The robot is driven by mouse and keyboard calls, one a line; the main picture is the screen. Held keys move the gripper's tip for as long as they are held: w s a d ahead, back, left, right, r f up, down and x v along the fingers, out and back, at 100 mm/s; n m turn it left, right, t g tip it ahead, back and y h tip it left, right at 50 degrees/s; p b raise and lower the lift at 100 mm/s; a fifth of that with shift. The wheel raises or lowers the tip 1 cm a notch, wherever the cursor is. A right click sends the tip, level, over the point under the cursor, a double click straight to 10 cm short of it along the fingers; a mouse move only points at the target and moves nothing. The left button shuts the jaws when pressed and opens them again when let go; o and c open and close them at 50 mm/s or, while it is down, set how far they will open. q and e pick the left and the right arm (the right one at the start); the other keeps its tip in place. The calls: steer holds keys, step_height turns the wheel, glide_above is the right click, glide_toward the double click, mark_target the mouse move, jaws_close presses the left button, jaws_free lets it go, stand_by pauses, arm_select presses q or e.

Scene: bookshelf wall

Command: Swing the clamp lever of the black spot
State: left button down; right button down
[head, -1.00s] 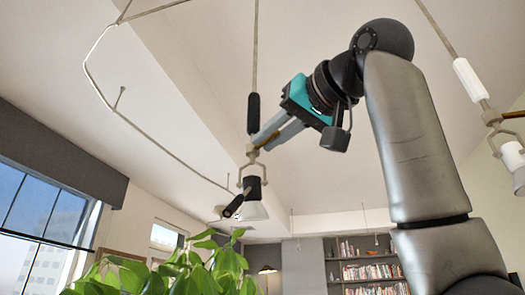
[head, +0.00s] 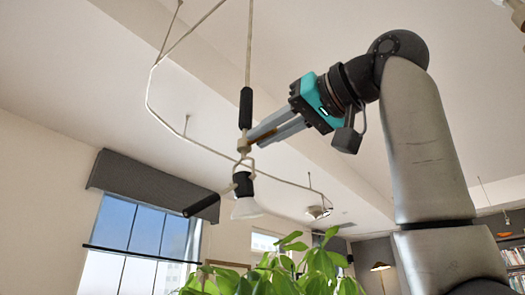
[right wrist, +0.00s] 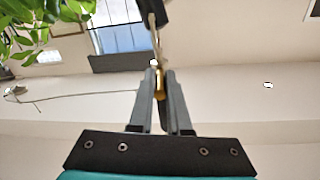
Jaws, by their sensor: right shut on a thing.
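The black spot (head: 243,184) hangs at the end of a thin rod, below a black grip sleeve (head: 246,108). It has a fork-like bracket, a white flared shade (head: 246,208) and a black cylindrical handle (head: 202,206) that sticks out to the lower left. The clamp lever (head: 262,138) is a small brass-coloured piece at the joint above the bracket. My right gripper (head: 252,139) reaches it from the right and is shut on it. In the right wrist view the brass lever (right wrist: 160,84) shows between the two fingers (right wrist: 160,76). My left gripper is out of view.
A bent ceiling rail (head: 150,97) loops behind the spot. A leafy green plant (head: 290,272) stands below it. A window with a grey blind (head: 140,184) is at the left, and bookshelves (head: 513,257) at the far right.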

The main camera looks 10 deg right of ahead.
steer(key=shift+d, duration=0.2)
steer(key=shift+r, duration=0.1)
steer(key=c, duration=0.9)
jaws_free()
steer(key=shift+a, duration=0.1)
steer(key=shift+o, duration=0.2)
steer(key=b+v, duration=0.2)
steer(key=v, duration=0.5)
steer(key=shift+s+d, duration=0.2)
steer(key=shift+d, duration=0.05)
